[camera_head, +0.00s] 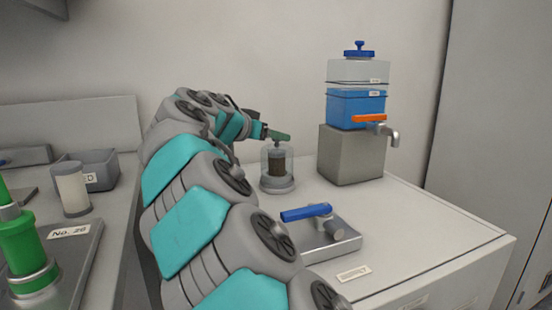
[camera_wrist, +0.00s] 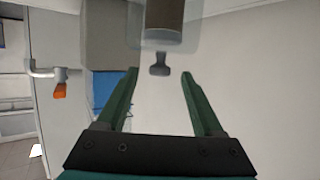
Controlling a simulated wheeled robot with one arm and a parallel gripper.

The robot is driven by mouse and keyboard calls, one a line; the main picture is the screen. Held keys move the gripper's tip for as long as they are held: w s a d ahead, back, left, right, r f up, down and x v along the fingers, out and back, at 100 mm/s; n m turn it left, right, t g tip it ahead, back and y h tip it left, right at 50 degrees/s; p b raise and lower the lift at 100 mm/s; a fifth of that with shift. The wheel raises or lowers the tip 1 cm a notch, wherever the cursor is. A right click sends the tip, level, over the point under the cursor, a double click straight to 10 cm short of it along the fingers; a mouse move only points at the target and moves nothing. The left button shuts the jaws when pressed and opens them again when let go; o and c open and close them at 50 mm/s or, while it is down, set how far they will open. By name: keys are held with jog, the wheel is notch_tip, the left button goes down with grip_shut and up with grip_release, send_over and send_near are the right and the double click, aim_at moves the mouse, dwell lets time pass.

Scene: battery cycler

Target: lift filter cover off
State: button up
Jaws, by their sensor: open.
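The filter (camera_head: 278,178) stands on the white counter, a clear cylinder around a brown core on a grey round base. Its clear cover (camera_wrist: 190,28) has a small dark knob (camera_wrist: 159,68) on top. In the wrist view, which looks upside down, the knob points down between my fingertips. My gripper (camera_wrist: 160,74) is open, with a green finger on each side of the knob and a visible gap to both. In the head view, my gripper (camera_head: 279,136) is just above the cover and hides part of its top.
A grey block (camera_head: 350,158) with a blue-liquid tank (camera_head: 357,108) and tap stands to the right. A blue-handled valve (camera_head: 310,212) on a metal plate is in front. A grey bin (camera_head: 90,168), a white cylinder (camera_head: 71,188) and a green bottle (camera_head: 25,250) are at left.

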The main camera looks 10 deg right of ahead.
aim_at(283, 144)
jog(key=p+x, duration=0.1)
jog(key=x, duration=0.4)
jog(key=shift+w+d+f, duration=0.2)
jog(key=shift+d+f, duration=0.05)
jog(key=shift+c, duration=0.2)
grip_shut()
